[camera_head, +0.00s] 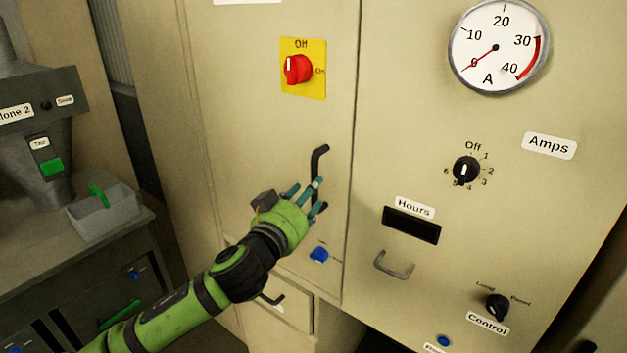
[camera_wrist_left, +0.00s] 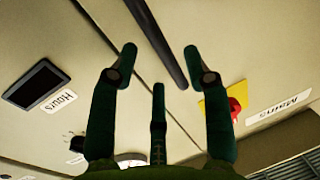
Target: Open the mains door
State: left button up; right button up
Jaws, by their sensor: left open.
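The mains door (camera_head: 240,120) is a cream cabinet panel and appears closed along its right seam. Its black bar handle (camera_head: 317,163) stands near that seam. My left gripper (camera_head: 318,196), on a green arm, is at the handle's lower part, its fingers partly covering it. In the left wrist view, the gripper (camera_wrist_left: 160,55) is open and the dark handle (camera_wrist_left: 158,40) runs between the fingertips. I cannot tell whether any finger touches it. The "Mains" label (camera_wrist_left: 279,108) also shows there. My right gripper is not in view.
A red rotary switch (camera_head: 298,69) on a yellow plate sits above the handle. The neighbouring panel at right carries an Amps gauge (camera_head: 497,47), a knob (camera_head: 466,170) and a metal pull (camera_head: 394,265). A blue lock (camera_head: 319,254) is below the handle. A grey machine (camera_head: 50,130) stands left.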

pick_arm(q)
jog(key=shift+p+x, duration=0.6)
jog(key=shift+x, duration=1.75)
jog(key=shift+s, duration=0.1)
grip_shut()
